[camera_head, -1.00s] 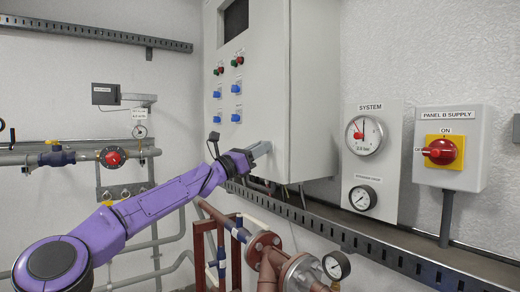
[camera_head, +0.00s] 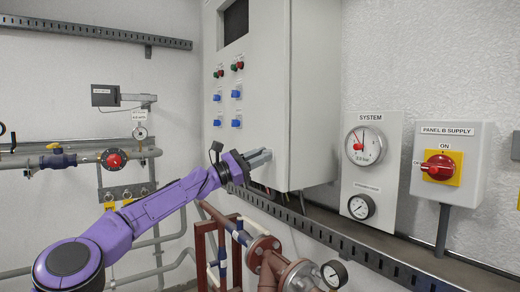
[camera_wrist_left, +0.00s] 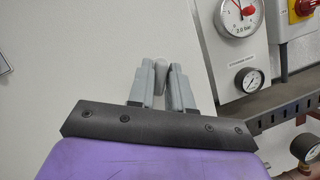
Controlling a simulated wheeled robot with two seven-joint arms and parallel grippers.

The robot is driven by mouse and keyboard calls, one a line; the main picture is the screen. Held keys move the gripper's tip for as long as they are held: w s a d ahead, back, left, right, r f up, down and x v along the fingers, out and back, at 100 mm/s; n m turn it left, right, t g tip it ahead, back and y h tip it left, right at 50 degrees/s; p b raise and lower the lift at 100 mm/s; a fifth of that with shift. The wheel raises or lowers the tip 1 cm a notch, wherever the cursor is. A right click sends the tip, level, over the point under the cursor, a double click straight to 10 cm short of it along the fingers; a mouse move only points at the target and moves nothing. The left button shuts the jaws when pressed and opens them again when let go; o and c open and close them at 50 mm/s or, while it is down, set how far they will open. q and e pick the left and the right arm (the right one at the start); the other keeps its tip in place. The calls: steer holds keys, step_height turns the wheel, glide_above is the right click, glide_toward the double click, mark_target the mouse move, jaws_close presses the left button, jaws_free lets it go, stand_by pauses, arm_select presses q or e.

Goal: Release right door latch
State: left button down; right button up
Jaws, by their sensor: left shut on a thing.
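The grey control cabinet (camera_head: 270,80) hangs on the wall, its door front facing left and its side facing right. My left gripper (camera_head: 262,156) is at the lower right part of the cabinet front. In the left wrist view its two grey fingers (camera_wrist_left: 161,88) are closed around a small grey rounded latch handle (camera_wrist_left: 161,76) on the pale door (camera_wrist_left: 90,50). In the head view the gripper hides the latch. The door looks closed. My right gripper is in neither view.
The gauge panel (camera_head: 371,165) and the panel B supply box (camera_head: 449,163) with a red rotary switch are on the wall to the right. A perforated cable tray (camera_head: 345,238) runs below the cabinet. Reddish pipes with flanges (camera_head: 265,250) stand under the gripper.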

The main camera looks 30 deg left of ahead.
arm_select(q)
steer(key=shift+r+m+g+h+p, duration=0.1)
steer(key=shift+m+g+p, duration=0.75)
steer(key=shift+m+p, duration=1.1)
steer(key=shift+m+g+h+p, duration=0.1)
steer(key=shift+m+g+p, duration=1)
steer(key=shift+m, duration=1.5)
steer(key=shift+r+m+g+h+p, duration=0.1)
steer(key=shift+m+g+p, duration=0.55)
steer(key=shift+m+p, duration=1.35)
steer(key=shift+f+m, duration=0.1)
steer(key=shift+m, duration=0.35)
steer(key=c, duration=1.1)
jaws_free()
steer(key=shift+a, duration=0.1)
